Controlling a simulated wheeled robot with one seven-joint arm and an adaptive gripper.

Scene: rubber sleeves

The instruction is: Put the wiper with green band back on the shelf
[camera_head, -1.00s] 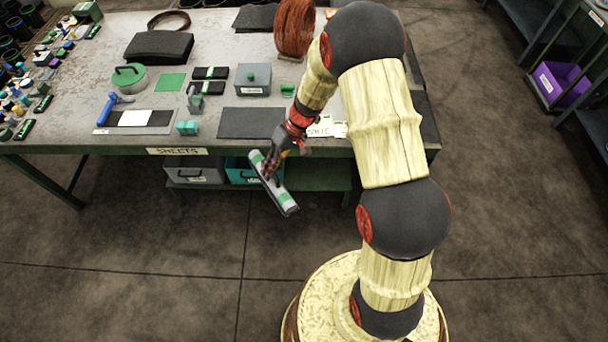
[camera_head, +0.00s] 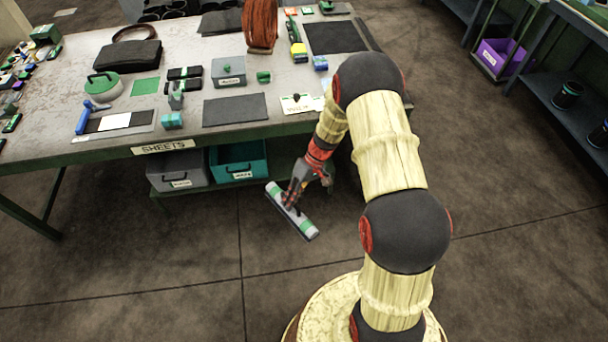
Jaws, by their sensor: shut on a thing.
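The wiper with green band (camera_head: 305,228) is a pale grey bar with green bands, tilted down to the right. My gripper (camera_head: 291,205) is shut on it near its middle and holds it in front of the table, over the floor. The fingertips are partly hidden against the bar. A shelf (camera_head: 205,190) lies under the table. A grey bin (camera_head: 179,173) and a teal bin (camera_head: 238,162) stand on it, to the left of my gripper. My forearm hides the right part of that shelf.
The table (camera_head: 60,148), labelled SHEETS, holds a blue-handled tool (camera_head: 84,118), a grey box (camera_head: 229,71), dark mats (camera_head: 235,109) and a brown coil (camera_head: 260,26). Shelving with a purple bin (camera_head: 499,57) stands at the right. The floor in front is clear.

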